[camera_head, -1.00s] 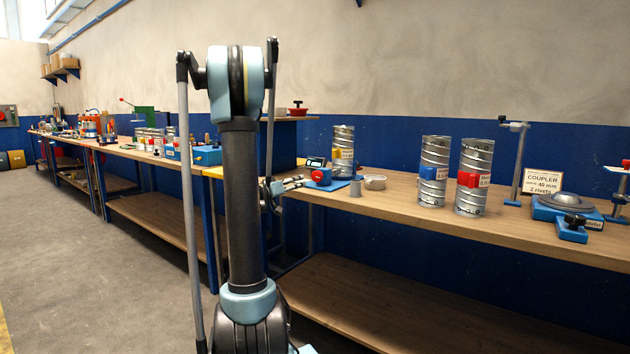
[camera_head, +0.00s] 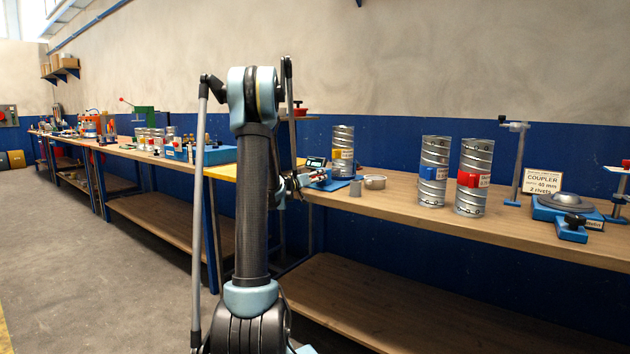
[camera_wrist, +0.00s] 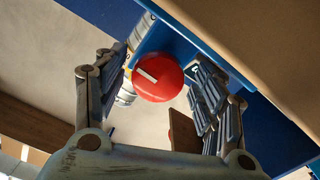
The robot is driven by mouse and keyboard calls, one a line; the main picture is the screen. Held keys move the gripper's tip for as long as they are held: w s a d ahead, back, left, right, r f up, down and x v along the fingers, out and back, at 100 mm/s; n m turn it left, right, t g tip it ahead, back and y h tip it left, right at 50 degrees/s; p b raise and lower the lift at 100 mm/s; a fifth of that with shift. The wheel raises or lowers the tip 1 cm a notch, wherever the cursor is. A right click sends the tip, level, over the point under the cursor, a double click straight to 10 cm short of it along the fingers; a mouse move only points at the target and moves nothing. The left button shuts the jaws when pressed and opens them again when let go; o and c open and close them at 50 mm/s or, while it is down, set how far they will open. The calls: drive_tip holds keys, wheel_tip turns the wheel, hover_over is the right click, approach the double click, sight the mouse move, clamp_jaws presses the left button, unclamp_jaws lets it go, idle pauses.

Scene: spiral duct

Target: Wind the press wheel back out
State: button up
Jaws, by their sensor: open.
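A round red knob (camera_wrist: 158,78) with a white bar mark shows in the wrist view on a blue body (camera_wrist: 170,38). I cannot tell for sure whether it is the press wheel. My gripper (camera_wrist: 160,72) is open, one finger on each side of the knob in that view; contact is not clear. In the head view my gripper (camera_head: 308,180) is at the bench, in front of a small blue device that it largely hides. A separate red wheel (camera_head: 297,111) with a black grip sits higher up behind my arm, partly hidden.
On the wooden bench (camera_head: 400,187) stand several spiral duct pieces (camera_head: 434,170), a grey ring (camera_head: 375,182) and a small grey cup (camera_head: 355,188). A coupler sign (camera_head: 541,182) and a blue fixture (camera_head: 570,208) are at right. A lower shelf (camera_head: 400,310) runs beneath.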

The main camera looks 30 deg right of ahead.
drive_tip(key=shift+w+d, duration=0.15)
drive_tip(key=shift+d, duration=0.35)
drive_tip(key=c, duration=1.1)
drive_tip(key=n, duration=0.4)
drive_tip(key=shift+w+a+n, duration=0.1)
drive_tip(key=shift+n, duration=0.2)
